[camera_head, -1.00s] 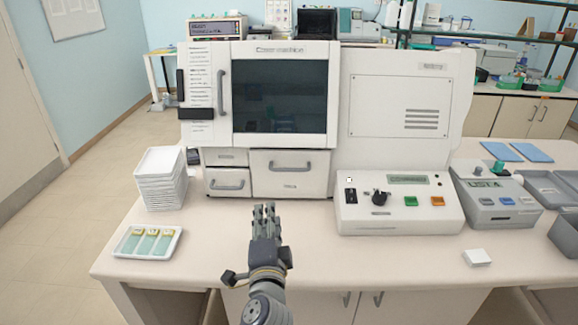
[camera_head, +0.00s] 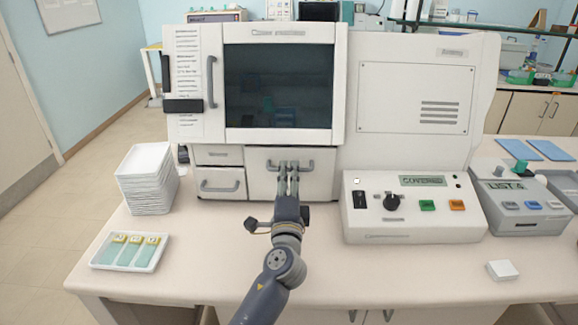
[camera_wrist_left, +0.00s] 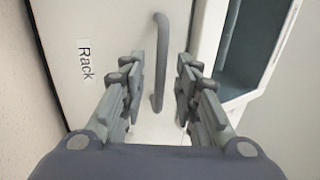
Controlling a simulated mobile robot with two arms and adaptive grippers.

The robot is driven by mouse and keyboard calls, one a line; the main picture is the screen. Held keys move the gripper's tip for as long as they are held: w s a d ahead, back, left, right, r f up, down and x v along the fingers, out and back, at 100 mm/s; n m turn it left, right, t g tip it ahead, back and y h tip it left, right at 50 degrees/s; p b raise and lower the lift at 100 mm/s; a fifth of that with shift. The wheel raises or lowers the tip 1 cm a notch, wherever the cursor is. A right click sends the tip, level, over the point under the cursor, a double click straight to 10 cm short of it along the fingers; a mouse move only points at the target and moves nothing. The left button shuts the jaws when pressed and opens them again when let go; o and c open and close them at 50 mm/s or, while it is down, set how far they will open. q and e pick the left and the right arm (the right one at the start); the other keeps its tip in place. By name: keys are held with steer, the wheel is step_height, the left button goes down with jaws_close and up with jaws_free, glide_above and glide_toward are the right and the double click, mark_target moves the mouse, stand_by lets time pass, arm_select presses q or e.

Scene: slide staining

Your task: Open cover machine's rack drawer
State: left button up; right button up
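The white cover machine (camera_head: 338,90) stands at the back of the counter. Its wide rack drawer (camera_head: 259,186) is below the dark window and looks shut, its front flush with the machine. The left wrist view shows the drawer front with the label "Rack" (camera_wrist_left: 85,60) and its grey bar handle (camera_wrist_left: 158,65). My left gripper (camera_head: 288,166) is at this handle (camera_head: 306,167). In the left wrist view its fingers (camera_wrist_left: 160,72) are apart, one on each side of the handle, with gaps showing. My right gripper is not in view.
Two smaller drawers (camera_head: 220,190) are left of the rack drawer. A stack of white trays (camera_head: 146,190) and a slide tray (camera_head: 150,258) stand on the left. A control box (camera_head: 415,225) is close on the right.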

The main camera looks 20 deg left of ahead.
mark_target(291, 159)
arm_select(q)
steer(key=x, duration=0.2)
steer(key=shift+w+a, duration=0.15)
steer(key=shift+w, duration=0.15)
jaws_close()
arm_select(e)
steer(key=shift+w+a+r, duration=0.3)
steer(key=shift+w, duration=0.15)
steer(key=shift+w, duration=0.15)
